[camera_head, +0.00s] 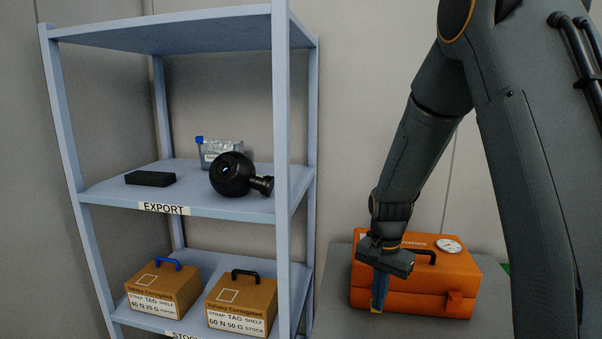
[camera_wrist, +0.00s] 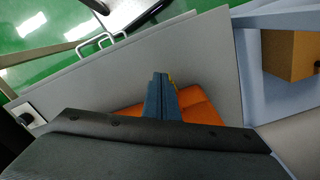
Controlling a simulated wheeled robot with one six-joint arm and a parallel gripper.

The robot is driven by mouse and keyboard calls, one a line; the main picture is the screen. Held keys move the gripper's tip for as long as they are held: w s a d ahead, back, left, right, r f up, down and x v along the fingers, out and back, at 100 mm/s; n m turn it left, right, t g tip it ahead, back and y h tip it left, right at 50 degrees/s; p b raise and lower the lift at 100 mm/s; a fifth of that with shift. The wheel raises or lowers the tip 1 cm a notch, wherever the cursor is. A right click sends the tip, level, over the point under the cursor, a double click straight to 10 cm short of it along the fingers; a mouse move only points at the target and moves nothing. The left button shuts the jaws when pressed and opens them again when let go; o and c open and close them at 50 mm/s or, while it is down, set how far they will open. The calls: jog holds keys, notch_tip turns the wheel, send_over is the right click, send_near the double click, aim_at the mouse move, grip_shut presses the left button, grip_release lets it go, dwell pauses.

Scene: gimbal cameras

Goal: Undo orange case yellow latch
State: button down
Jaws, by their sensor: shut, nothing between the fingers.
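The orange case (camera_head: 415,298) stands closed on a grey surface at the right of the head view, with a black handle and a round white dial on its lid. Part of it shows below my fingers in the wrist view (camera_wrist: 198,105). My gripper (camera_head: 378,306) is shut and empty, pointing down in front of the case's left front. Its fingers also show in the wrist view (camera_wrist: 160,80). A small yellow piece (camera_wrist: 172,82), perhaps the yellow latch, shows beside the fingertips; the fingers hide most of it, and I cannot tell whether they touch. An orange latch (camera_head: 453,302) sits on the front right.
A blue-grey shelf rack (camera_head: 283,180) stands left of the case. It holds a black round device (camera_head: 231,175), a black block (camera_head: 150,179), a clear box (camera_head: 220,150) and two cardboard boxes (camera_head: 240,300). The grey tabletop (camera_head: 338,290) is bare left of the case.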

jog(key=shift+w+d+f, duration=0.3)
jog(key=shift+w+f, duration=0.15)
jog(key=shift+w, duration=0.3)
jog(key=shift+d+r+p, duration=0.1)
jog(key=shift+r+p, duration=0.9)
jog(key=shift+r, duration=0.1)
jog(key=shift+w+r+p, duration=0.15)
jog(key=shift+w+p, duration=0.85)
jog(key=shift+w+r+p, duration=0.15)
jog(key=shift+r+p, duration=0.2)
jog(key=shift+p, duration=0.15)
jog(key=shift+w+r, duration=0.15)
jog(key=shift+w, duration=0.1)
jog(key=r, duration=0.1)
jog(key=s+r+p, duration=0.1)
jog(key=r, duration=0.1)
jog(key=shift+s+r+p, duration=0.1)
jog(key=shift+s+p, duration=0.05)
jog(key=shift+p, duration=0.15)
jog(key=s+n+t+b, duration=0.1)
jog(key=s+n+b, duration=0.4)
jog(key=s+n, duration=0.3)
jog(key=s+f, duration=0.1)
jog(key=s, duration=0.3)
jog(key=shift+a, duration=0.25)
